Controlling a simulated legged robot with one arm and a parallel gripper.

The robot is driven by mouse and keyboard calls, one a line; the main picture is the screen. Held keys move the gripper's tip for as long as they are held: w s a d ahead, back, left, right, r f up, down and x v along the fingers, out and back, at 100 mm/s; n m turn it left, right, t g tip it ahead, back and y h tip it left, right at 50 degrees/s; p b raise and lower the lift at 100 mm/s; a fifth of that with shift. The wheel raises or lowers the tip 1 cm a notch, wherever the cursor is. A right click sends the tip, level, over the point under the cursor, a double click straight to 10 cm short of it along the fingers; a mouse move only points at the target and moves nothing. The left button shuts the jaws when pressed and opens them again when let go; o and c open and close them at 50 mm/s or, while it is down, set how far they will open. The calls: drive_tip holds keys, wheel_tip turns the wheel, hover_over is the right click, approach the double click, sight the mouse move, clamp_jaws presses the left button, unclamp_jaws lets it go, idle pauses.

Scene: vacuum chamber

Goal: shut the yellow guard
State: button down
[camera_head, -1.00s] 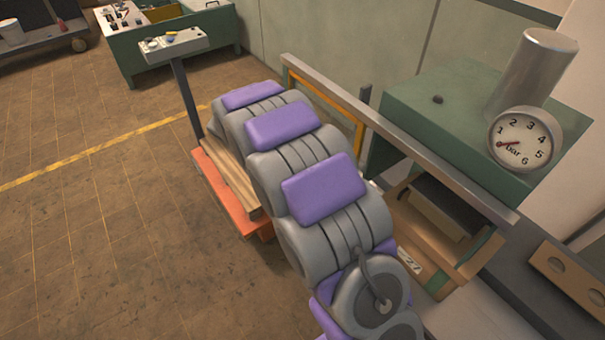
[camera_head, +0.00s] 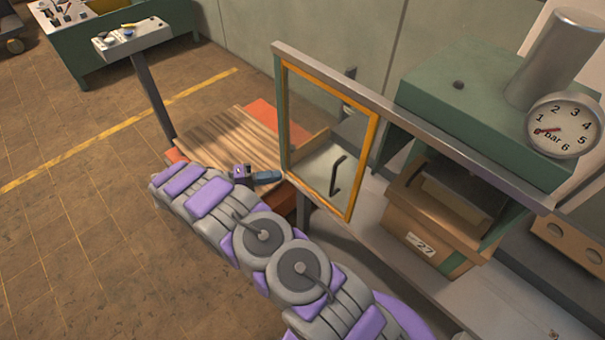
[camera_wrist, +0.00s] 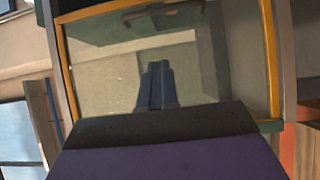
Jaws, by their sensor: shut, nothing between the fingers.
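The yellow guard (camera_head: 377,130) is a clear panel in a yellow frame, hanging from a grey rail (camera_head: 430,140). It stands at the rail's left part, beside the press opening, which is uncovered. Its dark handle (camera_head: 337,175) is on the panel. My gripper (camera_head: 268,176) is shut and empty, left of the guard and apart from the handle. In the wrist view my blue fingers (camera_wrist: 157,85) are together in front of the panel, with the yellow frame (camera_wrist: 268,60) at both sides and the handle (camera_wrist: 165,10) at the top. I cannot tell whether the fingertips touch the panel.
The green press (camera_head: 470,100) with a gauge (camera_head: 563,125) stands right of the guard, with a box marked 27 (camera_head: 415,240) below. A slatted wooden stack (camera_head: 225,145) on an orange base lies behind my gripper. A control post (camera_head: 150,90) stands at left; open floor lies left.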

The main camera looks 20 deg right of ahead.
drive_tip(key=s+b+x, duration=0.2)
drive_tip(key=x, duration=1.1)
drive_tip(key=shift+s+a+b, duration=0.2)
drive_tip(key=shift+s+b, duration=0.1)
